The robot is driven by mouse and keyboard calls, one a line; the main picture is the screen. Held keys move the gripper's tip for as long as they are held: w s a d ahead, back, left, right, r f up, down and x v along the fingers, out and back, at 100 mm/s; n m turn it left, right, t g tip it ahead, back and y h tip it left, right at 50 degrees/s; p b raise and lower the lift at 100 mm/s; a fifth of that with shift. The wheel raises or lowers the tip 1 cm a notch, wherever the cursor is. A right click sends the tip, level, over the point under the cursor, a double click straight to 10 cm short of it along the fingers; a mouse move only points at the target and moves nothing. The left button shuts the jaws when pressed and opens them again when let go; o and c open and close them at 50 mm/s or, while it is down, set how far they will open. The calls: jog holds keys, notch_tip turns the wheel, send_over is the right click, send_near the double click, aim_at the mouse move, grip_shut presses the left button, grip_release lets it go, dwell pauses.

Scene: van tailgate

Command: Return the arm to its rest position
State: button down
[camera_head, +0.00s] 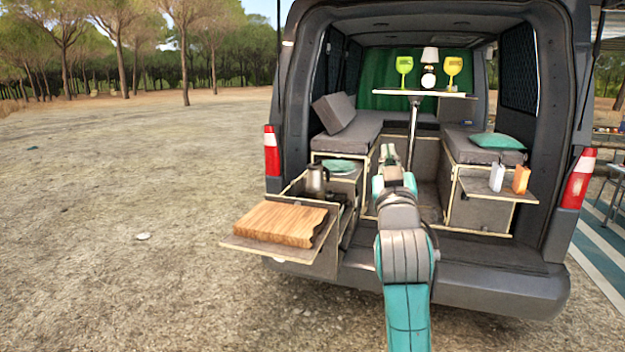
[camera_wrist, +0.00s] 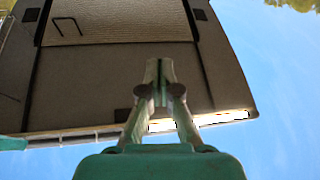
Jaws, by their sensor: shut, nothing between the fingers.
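My arm reaches forward and up in front of the open van tailgate in the head view. My gripper (camera_head: 387,152) is at its far end, small in that view, in front of the van's interior. In the wrist view my gripper (camera_wrist: 158,82) has its fingers together with nothing between them. Behind the fingers the wrist view shows the underside of the raised tailgate (camera_wrist: 120,85) and blue sky. No object touches the gripper.
Left of my arm, a wooden cutting board (camera_head: 280,223) lies on a pull-out shelf, with a kettle (camera_head: 317,180) behind it. On the right, a white carton (camera_head: 497,177) and an orange one (camera_head: 521,179) stand on a shelf (camera_head: 495,191). A table (camera_head: 420,93) holds yellow-green glasses.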

jog(key=s+f+g+y, duration=0.1)
jog(key=s+f, duration=0.3)
jog(key=f, duration=0.7)
jog(key=s+d+f+n+g, duration=0.1)
jog(key=s+f, duration=0.4)
jog(key=f, duration=0.6)
jog(key=s+f+g+y, duration=0.1)
jog(key=s+f, duration=0.3)
jog(key=f, duration=0.6)
jog(key=s+d+f+g, duration=0.1)
jog(key=s+f, duration=1.2)
jog(key=s, duration=0.2)
jog(key=s+d+f+m+g, duration=0.1)
jog(key=s+f+m+g, duration=0.1)
jog(key=s, duration=2.9)
jog(key=shift+s+d+f+g, duration=0.15)
jog(key=shift+s+d+g, duration=0.2)
jog(key=shift+g, duration=0.55)
jog(key=shift+a, duration=0.1)
